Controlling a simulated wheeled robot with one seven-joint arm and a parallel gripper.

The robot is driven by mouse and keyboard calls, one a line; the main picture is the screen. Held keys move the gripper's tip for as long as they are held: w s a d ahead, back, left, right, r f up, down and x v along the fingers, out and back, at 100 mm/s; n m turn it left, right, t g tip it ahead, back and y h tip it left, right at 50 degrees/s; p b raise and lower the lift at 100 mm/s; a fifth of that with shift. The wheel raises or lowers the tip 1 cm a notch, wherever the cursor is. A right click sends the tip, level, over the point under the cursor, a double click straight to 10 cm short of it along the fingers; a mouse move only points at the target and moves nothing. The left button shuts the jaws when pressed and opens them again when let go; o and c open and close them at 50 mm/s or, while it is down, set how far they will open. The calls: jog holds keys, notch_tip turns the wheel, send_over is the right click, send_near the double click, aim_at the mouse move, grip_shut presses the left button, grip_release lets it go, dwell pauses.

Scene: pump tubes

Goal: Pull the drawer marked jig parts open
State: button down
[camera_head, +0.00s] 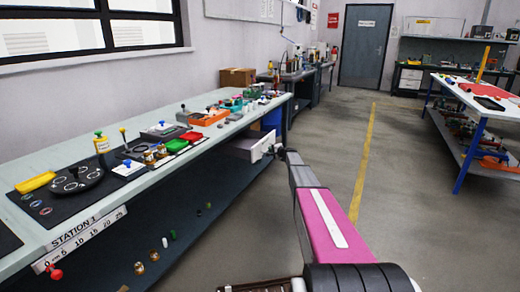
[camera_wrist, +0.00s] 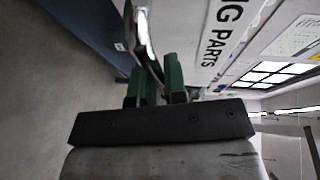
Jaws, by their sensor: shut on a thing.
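A white drawer (camera_head: 258,148) sits under the front edge of the long bench, in the middle of the head view. Its front stands at the bench's aisle side; how far out it is I cannot tell. In the wrist view the white drawer front (camera_wrist: 225,62) carries black letters ending in "G PARTS"; the start of the label is cut off. My gripper (camera_wrist: 154,82) has two green fingers shut on a shiny metal handle (camera_wrist: 149,48) on the drawer front. In the head view my gripper (camera_head: 279,151) meets the drawer front; its fingers are too small to make out there.
The bench (camera_head: 226,124) holds trays, bottles and small parts. Small objects lie on its dark lower shelf. The floor (camera_head: 335,135) on the aisle side is clear, with a yellow line (camera_head: 364,160). Another table (camera_head: 497,108) is at the right.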

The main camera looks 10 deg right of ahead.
jog(key=s+d, duration=0.4)
jog(key=d, duration=0.2)
jog(key=shift+s, duration=0.25)
jog(key=c, duration=1.2)
grip_release()
jog(key=shift+d, duration=0.1)
jog(key=v, duration=1)
jog(key=shift+s+d, duration=0.2)
jog(key=shift+s, duration=0.05)
jog(key=shift+r, duration=0.1)
